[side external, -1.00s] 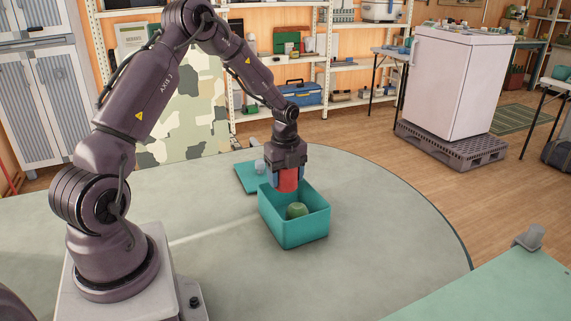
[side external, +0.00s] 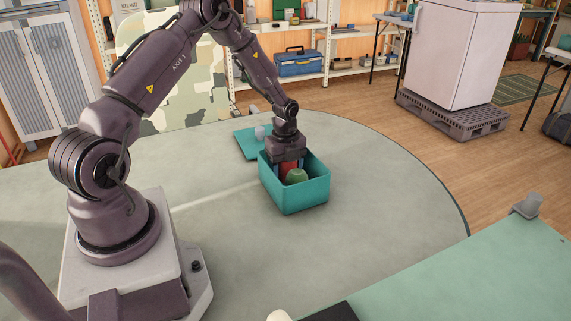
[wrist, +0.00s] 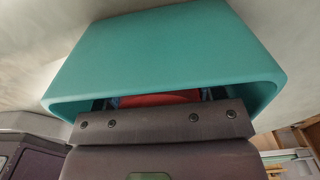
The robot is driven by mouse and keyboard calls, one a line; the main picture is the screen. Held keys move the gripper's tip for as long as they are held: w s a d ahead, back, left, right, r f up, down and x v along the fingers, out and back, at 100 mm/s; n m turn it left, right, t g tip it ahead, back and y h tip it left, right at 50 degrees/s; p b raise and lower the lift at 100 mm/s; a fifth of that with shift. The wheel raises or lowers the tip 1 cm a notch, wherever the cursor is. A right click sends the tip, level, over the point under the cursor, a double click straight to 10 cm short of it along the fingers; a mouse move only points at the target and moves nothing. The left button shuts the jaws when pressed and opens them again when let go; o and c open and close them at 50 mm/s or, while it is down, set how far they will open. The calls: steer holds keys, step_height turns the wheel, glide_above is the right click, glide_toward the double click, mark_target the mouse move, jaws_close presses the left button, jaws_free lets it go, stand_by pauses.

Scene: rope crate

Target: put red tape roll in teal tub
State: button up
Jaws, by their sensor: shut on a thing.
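The teal tub (side external: 302,199) stands on the round grey-green table, and its wall also fills much of the wrist view (wrist: 165,55). My gripper (side external: 288,168) points down inside the tub, toward its back left. It is shut on the red tape roll (side external: 290,166), which sits between the fingers below the tub's rim. A strip of the red roll shows in the wrist view (wrist: 160,99). Whether the roll touches the tub floor is hidden by the front wall. A green roundish thing (side external: 297,176) is in the tub, just in front of the red roll.
A teal flat panel (side external: 250,144) lies behind the tub at left, with a small grey thing (side external: 260,132) on it. The table around the tub's front and right is clear. A green table (side external: 470,270) with a grey cup-like thing (side external: 527,204) is at lower right.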

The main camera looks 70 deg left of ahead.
steer(key=shift+f, duration=0.45)
stand_by(0.5)
steer(key=o, duration=1.2)
step_height(320, 180, up, 13)
